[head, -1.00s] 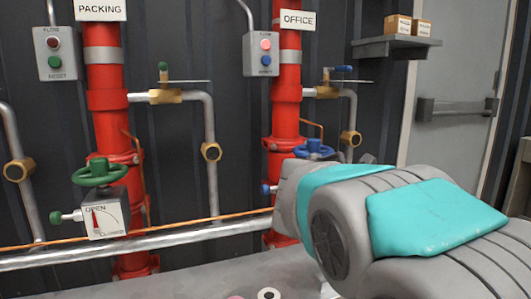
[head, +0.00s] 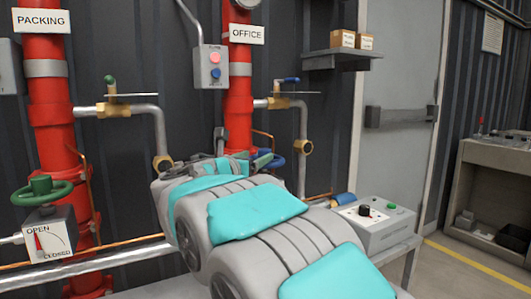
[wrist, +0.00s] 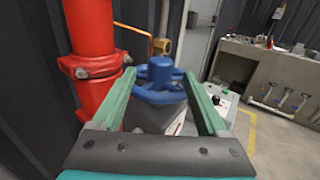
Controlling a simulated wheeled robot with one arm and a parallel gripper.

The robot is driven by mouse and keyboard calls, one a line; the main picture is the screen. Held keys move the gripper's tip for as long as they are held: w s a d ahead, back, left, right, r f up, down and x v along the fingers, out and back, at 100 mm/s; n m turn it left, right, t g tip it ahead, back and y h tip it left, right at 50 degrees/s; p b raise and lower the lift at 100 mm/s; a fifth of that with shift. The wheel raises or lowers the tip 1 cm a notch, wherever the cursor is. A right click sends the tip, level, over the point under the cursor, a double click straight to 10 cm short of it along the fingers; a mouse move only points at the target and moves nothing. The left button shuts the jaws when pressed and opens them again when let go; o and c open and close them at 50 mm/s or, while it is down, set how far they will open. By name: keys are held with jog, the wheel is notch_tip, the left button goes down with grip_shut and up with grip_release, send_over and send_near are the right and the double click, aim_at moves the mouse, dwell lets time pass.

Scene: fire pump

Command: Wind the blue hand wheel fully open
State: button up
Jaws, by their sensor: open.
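The blue hand wheel (wrist: 160,82) sits on top of a grey box in the wrist view, between my two green fingers. My gripper (wrist: 160,74) is open, with one finger on each side of the wheel; I cannot tell whether either finger touches it. In the head view only a part of the blue hand wheel (head: 276,165) shows behind my gripper (head: 262,159). My arm hides the box below it there. In the wrist view a sliver of a white dial face (wrist: 180,122) shows on the box, too little to read.
The red OFFICE pipe (head: 238,95) rises beside the wheel, with a brass valve and blue lever (head: 287,81) above. A green hand wheel (head: 42,190) stands on the PACKING pipe at left. A grey control box (head: 377,224) is on the right. Open floor lies further right.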

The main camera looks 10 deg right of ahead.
aim_at(262, 154)
jog(key=x, duration=0.6)
jog(key=shift+d, duration=0.1)
jog(key=shift+f, duration=0.1)
grip_shut()
dwell(0.4)
